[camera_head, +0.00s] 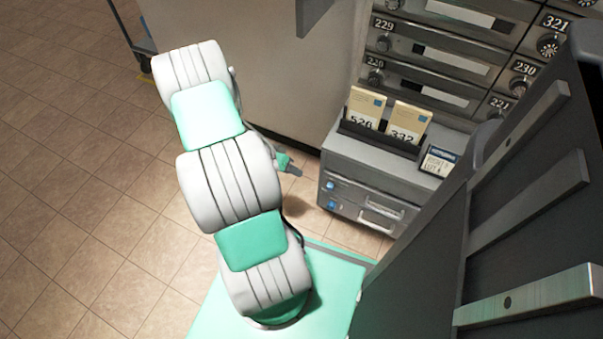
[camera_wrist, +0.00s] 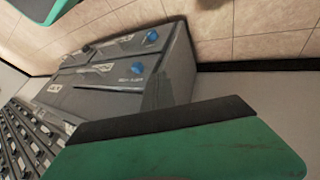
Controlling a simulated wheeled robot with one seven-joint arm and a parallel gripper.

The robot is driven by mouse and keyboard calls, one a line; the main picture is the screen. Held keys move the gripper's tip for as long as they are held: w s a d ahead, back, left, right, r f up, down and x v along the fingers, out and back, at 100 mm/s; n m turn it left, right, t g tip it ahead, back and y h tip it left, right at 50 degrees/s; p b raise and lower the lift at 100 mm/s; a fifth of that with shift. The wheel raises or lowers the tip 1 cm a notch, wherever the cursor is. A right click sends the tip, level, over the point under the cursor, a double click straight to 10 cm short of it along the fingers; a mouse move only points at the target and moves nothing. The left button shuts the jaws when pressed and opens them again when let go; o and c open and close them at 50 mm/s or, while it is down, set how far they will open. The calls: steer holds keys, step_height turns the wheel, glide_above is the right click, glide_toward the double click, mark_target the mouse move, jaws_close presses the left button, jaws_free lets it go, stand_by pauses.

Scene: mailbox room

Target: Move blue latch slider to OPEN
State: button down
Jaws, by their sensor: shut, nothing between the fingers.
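A low grey cabinet (camera_head: 385,178) stands against the mailbox wall. Its front has two drawers, each with a small blue latch: an upper blue latch (camera_head: 330,186) and a lower blue latch (camera_head: 331,205). Two blue latches also show in the wrist view, one at the top (camera_wrist: 151,38) and one below it (camera_wrist: 136,69). The lettering beside them is too small to read, so I cannot tell their positions. My gripper (camera_head: 290,167) is shut and empty, left of the cabinet and apart from the latches. Its green, dark-edged part covers the lower wrist view.
A dark holder with cards 526 (camera_head: 365,108) and 332 (camera_head: 408,122) stands on the cabinet, beside a small sign (camera_head: 438,161). Numbered mailboxes (camera_head: 440,60) rise behind. A dark panel fills the right side. Tiled floor (camera_head: 70,180) at the left is clear.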

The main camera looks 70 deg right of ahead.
mark_target(330, 187)
steer(key=s+d+f+b, duration=0.2)
steer(key=s+f+b, duration=0.1)
steer(key=s+f, duration=0.3)
steer(key=shift+s, duration=0.9)
